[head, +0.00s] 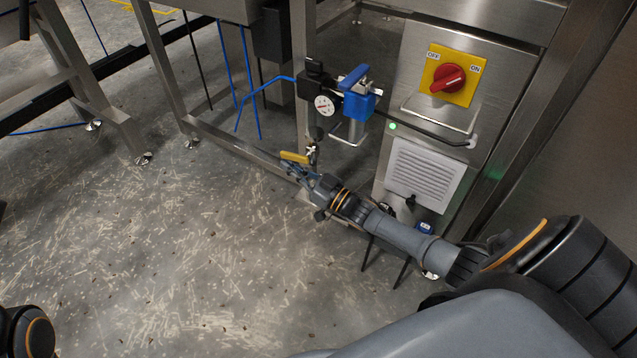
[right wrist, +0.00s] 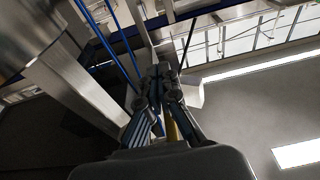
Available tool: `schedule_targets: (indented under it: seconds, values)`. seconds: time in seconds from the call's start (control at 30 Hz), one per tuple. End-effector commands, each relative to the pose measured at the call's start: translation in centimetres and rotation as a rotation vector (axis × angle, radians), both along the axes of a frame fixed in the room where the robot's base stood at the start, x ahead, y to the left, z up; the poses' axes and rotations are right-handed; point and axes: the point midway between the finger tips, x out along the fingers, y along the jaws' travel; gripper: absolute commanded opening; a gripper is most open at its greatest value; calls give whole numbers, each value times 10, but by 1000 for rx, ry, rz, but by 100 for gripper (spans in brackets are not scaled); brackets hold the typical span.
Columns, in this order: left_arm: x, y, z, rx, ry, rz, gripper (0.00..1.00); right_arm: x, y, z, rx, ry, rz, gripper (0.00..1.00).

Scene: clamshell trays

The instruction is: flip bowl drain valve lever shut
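The yellow valve lever (head: 295,158) shows in the head view below the pressure gauge, lying nearly level and tipped slightly down to the right. A small metal fitting (head: 312,152) is beside its right end. My right gripper (head: 305,174) is just below the lever, reaching in from the lower right; I cannot tell if it touches the lever. In the right wrist view its fingertips (right wrist: 162,72) are close together, with nothing clearly held. A yellow strip (right wrist: 172,130) shows between the finger links, partly hidden. My left gripper is out of view.
A round pressure gauge (head: 323,105) and a blue unit (head: 358,97) with a metal bracket are above. A steel cabinet (head: 432,125) with a red rotary switch (head: 447,78) stands to the right. Blue hoses (head: 250,92) run behind. The floor (head: 190,250) at left is clear apart from scattered shreds.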

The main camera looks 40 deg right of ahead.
Motion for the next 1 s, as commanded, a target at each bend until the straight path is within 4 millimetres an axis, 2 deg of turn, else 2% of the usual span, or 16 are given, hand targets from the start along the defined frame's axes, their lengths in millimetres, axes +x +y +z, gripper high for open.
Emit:
schedule_targets:
  seconds: [0.2,0.33,0.73,0.9,1.0]
  values:
    - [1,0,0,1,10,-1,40,-2,-2,1,-2,3,0,0]
    - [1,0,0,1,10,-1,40,-13,-6,-5,-3,7,0,0]
    - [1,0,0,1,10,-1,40,-92,-39,-4,-4,7,1,0]
    - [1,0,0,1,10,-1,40,-114,-48,-3,-3,5,0,0]
    - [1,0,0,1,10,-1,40,-120,-50,-3,-3,4,1,0]
